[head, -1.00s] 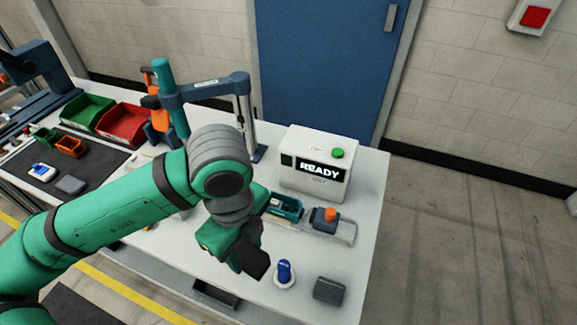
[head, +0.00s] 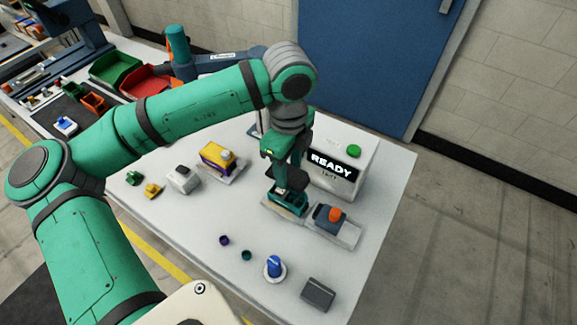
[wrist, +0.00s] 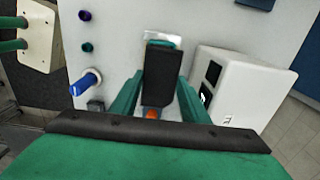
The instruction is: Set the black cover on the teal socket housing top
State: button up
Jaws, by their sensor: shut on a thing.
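The black cover (wrist: 163,68) is between the two fingers of my gripper (wrist: 160,82), which is shut on it. In the head view the cover (head: 291,181) is held directly above the teal socket housing (head: 287,203), with my gripper (head: 289,170) pointing down. The housing stands on a pale plate on the white table. Its rim also shows past the far end of the cover in the wrist view (wrist: 163,38). The cover hides most of the housing top, and I cannot tell whether the two touch.
A white READY box (head: 343,172) stands close behind the housing. A blue block with an orange button (head: 330,217) is right beside it. A blue knob (head: 274,266) and a grey block (head: 318,293) are in front. A purple and yellow box (head: 216,159) is to the left.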

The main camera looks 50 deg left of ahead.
aim_at(288, 176)
jog(key=shift+f, duration=2.85)
jog(key=shift+d+f, duration=0.1)
jog(key=shift+f, duration=0.65)
jog(key=o, duration=1.1)
notch_tip(288, 176, up, 11)
jog(key=shift+f, duration=0.1)
jog(key=shift+s, duration=0.15)
dwell(0.3)
